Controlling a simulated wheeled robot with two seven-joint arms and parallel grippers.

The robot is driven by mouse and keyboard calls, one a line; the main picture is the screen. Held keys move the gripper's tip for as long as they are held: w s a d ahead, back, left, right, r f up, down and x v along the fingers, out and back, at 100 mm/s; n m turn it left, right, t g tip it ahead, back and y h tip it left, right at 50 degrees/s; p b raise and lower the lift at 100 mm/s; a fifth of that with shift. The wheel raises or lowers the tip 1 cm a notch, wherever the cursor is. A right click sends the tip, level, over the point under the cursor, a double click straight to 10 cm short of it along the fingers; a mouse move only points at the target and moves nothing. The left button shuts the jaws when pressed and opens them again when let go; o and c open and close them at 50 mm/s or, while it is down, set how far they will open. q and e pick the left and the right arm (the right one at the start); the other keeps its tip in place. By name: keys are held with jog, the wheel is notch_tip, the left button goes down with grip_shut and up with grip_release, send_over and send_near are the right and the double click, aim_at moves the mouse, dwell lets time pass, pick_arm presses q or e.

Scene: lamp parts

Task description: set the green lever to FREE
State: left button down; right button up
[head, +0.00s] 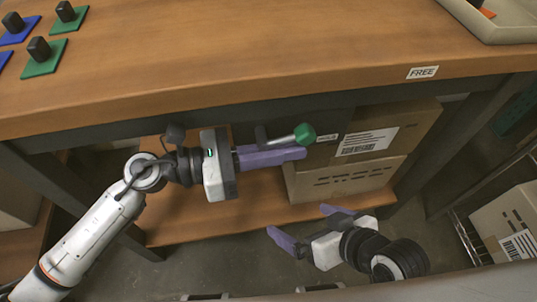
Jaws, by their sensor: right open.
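The lever's green knob (305,134) sits at the end of a short grey rod under the front edge of the table, pointing right and slightly up from its dark pivot. A white FREE label (422,72) is on the table's front edge, to the right of and above the knob. My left gripper (300,153) has its purple fingers just below the knob and rod, pointing right. Its fingers overlap in this view, so their gap and any contact with the lever are hidden. My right gripper (298,220) is lower, with its fingers spread and empty.
The wooden table (240,55) spans the top, with green and blue plates bearing dark knobs at the far left. Cardboard boxes (345,180) stand on the lower shelf behind the grippers. Another box (510,225) is at the right. A pale tray (500,22) is at the top right.

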pick_arm(q)
jog(key=shift+w+a+r, duration=0.1)
jog(key=shift+a+r, duration=0.05)
jog(key=shift+r, duration=0.55)
pick_arm(e)
jog(key=shift+s+d+f, duration=0.1)
jog(key=shift+d+f, duration=0.05)
jog(key=shift+f, duration=0.15)
pick_arm(q)
jog(key=shift+r, duration=0.15)
pick_arm(e)
jog(key=shift+r, duration=0.2)
pick_arm(q)
notch_tip(320, 180, down, 6)
jog(key=b, duration=0.4)
jog(key=s+a+f, duration=0.2)
jog(key=a+f, duration=0.1)
jog(key=a, duration=0.5)
jog(key=shift+s+a+f, duration=0.2)
pick_arm(e)
jog(key=a+r, duration=0.1)
jog(key=a+r+t+y, duration=0.1)
jog(key=shift+w+a+r, duration=0.15)
jog(key=shift+w+r, duration=0.15)
